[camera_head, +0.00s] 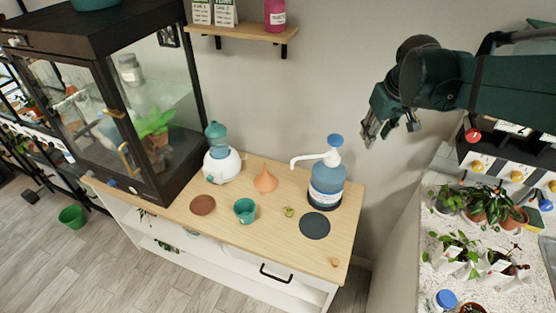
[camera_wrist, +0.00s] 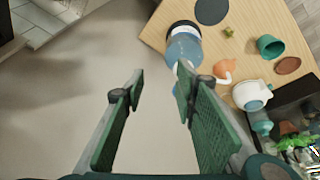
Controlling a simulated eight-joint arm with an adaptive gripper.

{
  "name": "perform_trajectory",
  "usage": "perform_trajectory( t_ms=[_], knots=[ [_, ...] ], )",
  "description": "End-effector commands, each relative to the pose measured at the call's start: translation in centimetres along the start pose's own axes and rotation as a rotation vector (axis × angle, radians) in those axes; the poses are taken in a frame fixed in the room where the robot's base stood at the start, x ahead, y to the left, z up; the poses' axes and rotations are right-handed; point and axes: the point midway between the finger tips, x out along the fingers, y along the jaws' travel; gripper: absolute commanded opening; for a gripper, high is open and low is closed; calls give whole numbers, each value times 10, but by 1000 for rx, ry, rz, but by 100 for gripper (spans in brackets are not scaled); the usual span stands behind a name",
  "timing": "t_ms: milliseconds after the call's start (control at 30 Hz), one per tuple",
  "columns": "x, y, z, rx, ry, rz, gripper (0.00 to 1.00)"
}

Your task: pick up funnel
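The orange funnel (camera_head: 265,180) stands on the wooden cabinet top (camera_head: 320,264), wide end down, between a white device and a water jug. In the wrist view the funnel (camera_wrist: 229,67) is partly hidden behind the jug's white spout. My gripper (camera_head: 388,135) is open and empty, high to the right of the jug and well apart from the funnel.
The blue water jug (camera_head: 326,185) with pump stands right of the funnel. A white humidifier (camera_head: 221,164), teal pot (camera_head: 245,210), brown saucer (camera_head: 203,205), dark disc (camera_head: 315,226) and small plant (camera_head: 289,211) share the top. A glass terrarium (camera_head: 160,95) is left; a shelf (camera_head: 245,31) hangs above.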

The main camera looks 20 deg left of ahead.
Motion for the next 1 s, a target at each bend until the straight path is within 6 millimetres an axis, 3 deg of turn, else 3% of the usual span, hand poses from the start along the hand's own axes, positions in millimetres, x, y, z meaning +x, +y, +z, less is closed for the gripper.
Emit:
perform_trajectory(
  t_ms=[200, 600, 1000],
  knots=[
    [25, -15, -41, -78, -26, -23, 29],
    [80, -53, -105, -222, -76, -67, 29],
    [140, -104, -152, -365, -123, -113, 29]
  ],
)
